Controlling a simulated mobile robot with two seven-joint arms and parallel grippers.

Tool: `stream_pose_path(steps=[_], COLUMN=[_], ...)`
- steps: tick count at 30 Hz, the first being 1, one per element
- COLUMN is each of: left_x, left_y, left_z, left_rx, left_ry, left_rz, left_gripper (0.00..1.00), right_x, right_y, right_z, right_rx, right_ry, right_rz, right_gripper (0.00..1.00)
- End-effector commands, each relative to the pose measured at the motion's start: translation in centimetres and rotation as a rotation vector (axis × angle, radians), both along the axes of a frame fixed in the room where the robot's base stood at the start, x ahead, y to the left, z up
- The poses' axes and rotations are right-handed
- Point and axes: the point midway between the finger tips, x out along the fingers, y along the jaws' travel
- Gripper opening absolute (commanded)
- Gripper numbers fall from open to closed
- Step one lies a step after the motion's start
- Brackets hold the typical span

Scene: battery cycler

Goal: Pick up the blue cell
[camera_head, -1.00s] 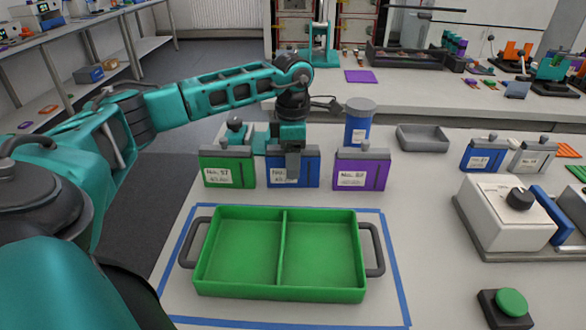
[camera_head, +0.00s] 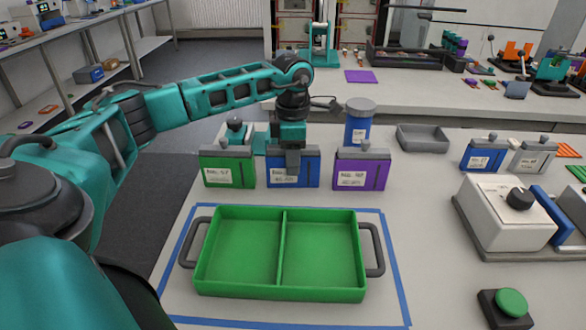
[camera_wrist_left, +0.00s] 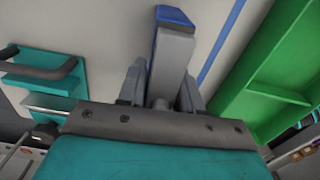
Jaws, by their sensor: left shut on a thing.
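The blue cell (camera_head: 310,172) stands upright on the white table between a green cell (camera_head: 240,161) and a purple cell (camera_head: 374,178). It has a grey top and a white label on its front. My left gripper (camera_head: 293,160) points down over it from above and is shut on its top part. The left wrist view shows the gripper's fingers (camera_wrist_left: 163,95) on either side of the cell's grey top, with a blue edge (camera_wrist_left: 174,16) beyond. The exact grip point is partly hidden by the fingers. My right gripper is not in view.
A green two-part tray (camera_head: 283,293) with grey handles lies in front, inside a blue tape outline (camera_head: 402,290). A blue jar (camera_head: 357,130) and a grey tray (camera_head: 423,146) stand behind. More cells (camera_head: 482,157), a white device (camera_head: 505,215) and a green button (camera_head: 511,302) are at the right.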

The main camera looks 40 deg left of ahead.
Motion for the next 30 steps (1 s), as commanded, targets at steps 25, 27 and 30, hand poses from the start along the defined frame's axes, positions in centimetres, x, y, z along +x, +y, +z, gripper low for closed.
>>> stream_pose_path(steps=[25, 27, 30], left_x=[0.2, 0.2, 0.2], left_y=[0.0, 0.0, 0.0], left_z=[6.0, 7.6, 10.0], left_rx=[-0.002, -0.002, -0.002], left_ry=[-0.01, -0.01, -0.01], left_rz=[0.0, 0.0, 0.0], left_gripper=[0.0, 0.0, 0.0], right_x=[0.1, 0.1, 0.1], right_y=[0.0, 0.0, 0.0], right_z=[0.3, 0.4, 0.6], right_rx=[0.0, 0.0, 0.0], right_ry=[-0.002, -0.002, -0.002], right_rz=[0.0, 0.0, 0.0], right_gripper=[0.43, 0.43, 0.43])
